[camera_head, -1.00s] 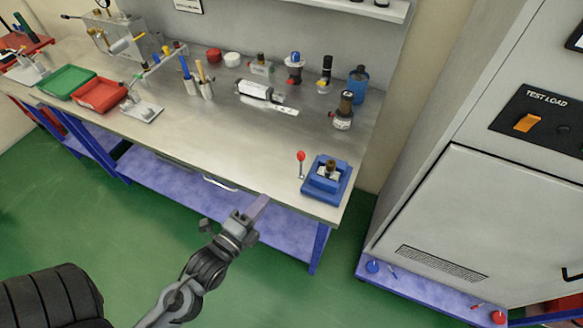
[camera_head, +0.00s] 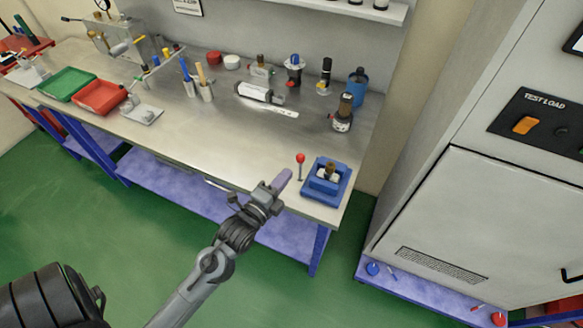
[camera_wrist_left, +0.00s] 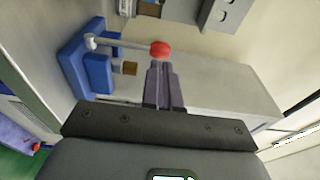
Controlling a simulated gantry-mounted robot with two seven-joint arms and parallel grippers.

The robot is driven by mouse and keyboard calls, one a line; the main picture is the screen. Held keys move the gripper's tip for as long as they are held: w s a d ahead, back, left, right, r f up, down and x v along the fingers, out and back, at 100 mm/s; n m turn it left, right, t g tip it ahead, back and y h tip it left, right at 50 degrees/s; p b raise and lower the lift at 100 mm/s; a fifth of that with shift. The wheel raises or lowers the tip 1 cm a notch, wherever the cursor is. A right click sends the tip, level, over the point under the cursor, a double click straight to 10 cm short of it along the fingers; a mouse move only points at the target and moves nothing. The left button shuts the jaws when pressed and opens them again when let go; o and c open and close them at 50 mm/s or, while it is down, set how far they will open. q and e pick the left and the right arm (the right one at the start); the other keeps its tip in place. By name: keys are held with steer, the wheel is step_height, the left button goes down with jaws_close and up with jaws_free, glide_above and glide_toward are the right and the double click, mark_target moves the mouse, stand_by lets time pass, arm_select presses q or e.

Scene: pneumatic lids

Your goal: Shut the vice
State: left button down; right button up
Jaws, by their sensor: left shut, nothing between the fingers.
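The blue vice (camera_head: 326,184) stands at the front right corner of the workbench. A brass-coloured piece (camera_head: 330,168) sits between its jaws. A lever with a red knob (camera_head: 300,158) stands upright on the vice's left side. My left gripper (camera_head: 284,180) is shut and empty, just left of the vice and near the lever. In the left wrist view the shut fingertips (camera_wrist_left: 159,66) are just short of the red knob (camera_wrist_left: 160,49), with the vice (camera_wrist_left: 95,70) to the left. I cannot tell whether fingers and knob touch. My right gripper is not in view.
The metal workbench (camera_head: 200,140) holds a white cylinder (camera_head: 257,92), a dark valve-like part (camera_head: 343,112) and several fittings at the back. Red (camera_head: 101,97) and green (camera_head: 66,83) trays lie far left. A grey test cabinet (camera_head: 450,200) stands right of the bench.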

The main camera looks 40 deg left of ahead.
mark_target(298, 161)
arm_select(q)
steer(key=shift+w+a, duration=0.15)
steer(key=shift+w, duration=0.8)
steer(key=shift+w+a, duration=0.15)
steer(key=shift+w, duration=0.8)
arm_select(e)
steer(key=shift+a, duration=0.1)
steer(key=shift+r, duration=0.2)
